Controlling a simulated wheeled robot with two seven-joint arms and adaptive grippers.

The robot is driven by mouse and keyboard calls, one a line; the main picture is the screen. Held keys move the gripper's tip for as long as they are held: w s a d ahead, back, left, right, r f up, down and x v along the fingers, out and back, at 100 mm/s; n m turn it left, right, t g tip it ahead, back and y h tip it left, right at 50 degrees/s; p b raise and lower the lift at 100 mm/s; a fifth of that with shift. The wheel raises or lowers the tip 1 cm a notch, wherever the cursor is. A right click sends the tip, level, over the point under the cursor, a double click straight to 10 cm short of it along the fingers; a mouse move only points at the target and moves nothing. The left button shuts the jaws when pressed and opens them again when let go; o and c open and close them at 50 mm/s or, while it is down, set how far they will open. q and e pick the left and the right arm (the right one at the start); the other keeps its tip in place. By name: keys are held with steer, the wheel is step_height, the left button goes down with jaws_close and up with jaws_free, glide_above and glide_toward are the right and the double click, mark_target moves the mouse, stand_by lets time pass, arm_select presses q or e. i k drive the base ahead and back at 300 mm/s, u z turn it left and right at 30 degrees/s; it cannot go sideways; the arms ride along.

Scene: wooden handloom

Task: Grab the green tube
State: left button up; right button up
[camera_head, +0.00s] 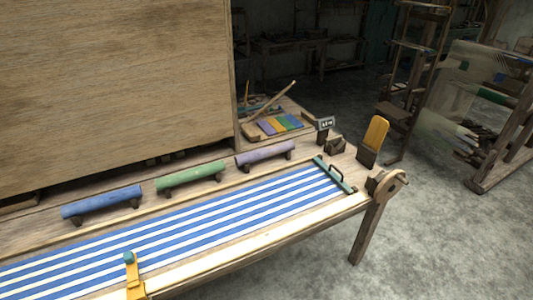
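The green tube (190,177) lies on small dark supports on the loom's wooden ledge. It sits between a blue tube (102,202) on its left and a purple tube (265,152) on its right. All of it shows and nothing touches it from above. Neither of my grippers shows in the head view.
Blue-and-white striped cloth (200,225) spreads in front of the tubes. A yellow tool (133,275) stands at the front edge, and a green bar with a handle (335,174) lies across the cloth's right end. A large wooden panel (110,85) rises behind the ledge.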

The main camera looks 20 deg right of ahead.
mark_target(179, 178)
steer(key=u, duration=0.05)
steer(key=k, duration=0.35)
steer(key=z, duration=0.85)
steer(key=i, duration=1.15)
steer(key=u, duration=0.65)
